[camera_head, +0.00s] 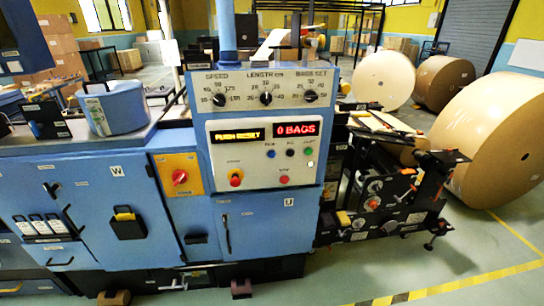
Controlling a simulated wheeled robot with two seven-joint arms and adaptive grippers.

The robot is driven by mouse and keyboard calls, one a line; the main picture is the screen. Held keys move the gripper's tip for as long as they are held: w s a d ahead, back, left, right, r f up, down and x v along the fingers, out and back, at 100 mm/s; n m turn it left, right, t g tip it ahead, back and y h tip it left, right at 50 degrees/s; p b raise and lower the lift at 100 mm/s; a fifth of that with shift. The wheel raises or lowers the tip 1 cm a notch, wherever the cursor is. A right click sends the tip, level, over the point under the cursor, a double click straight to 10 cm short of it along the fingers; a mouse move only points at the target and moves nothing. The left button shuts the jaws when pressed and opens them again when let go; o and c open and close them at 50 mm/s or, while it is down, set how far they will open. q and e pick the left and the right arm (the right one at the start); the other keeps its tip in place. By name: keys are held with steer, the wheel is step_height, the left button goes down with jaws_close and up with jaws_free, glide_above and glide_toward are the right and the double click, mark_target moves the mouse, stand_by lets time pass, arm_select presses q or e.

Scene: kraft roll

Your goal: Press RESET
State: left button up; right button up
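The white control panel (262,155) is on the front of the blue machine. Its left display (238,135) glows amber and appears to read "PUSH RESET". The right display (296,130) shows "0 BAGS" in red. Below them are a blue button (271,154), a black button (290,153) and a green button (309,152) in a row. A red button (284,180) is lower down. A red mushroom knob (236,178) sits at lower left. The button labels are too small to read, so I cannot tell which is RESET. Neither gripper is in view.
Three dials (266,98) marked speed, length and bags set are above the panel. A red rotary switch (180,177) on an orange plate is to its left. Large kraft rolls (500,140) and a black roll stand (385,200) are at right. The floor at front right is clear.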

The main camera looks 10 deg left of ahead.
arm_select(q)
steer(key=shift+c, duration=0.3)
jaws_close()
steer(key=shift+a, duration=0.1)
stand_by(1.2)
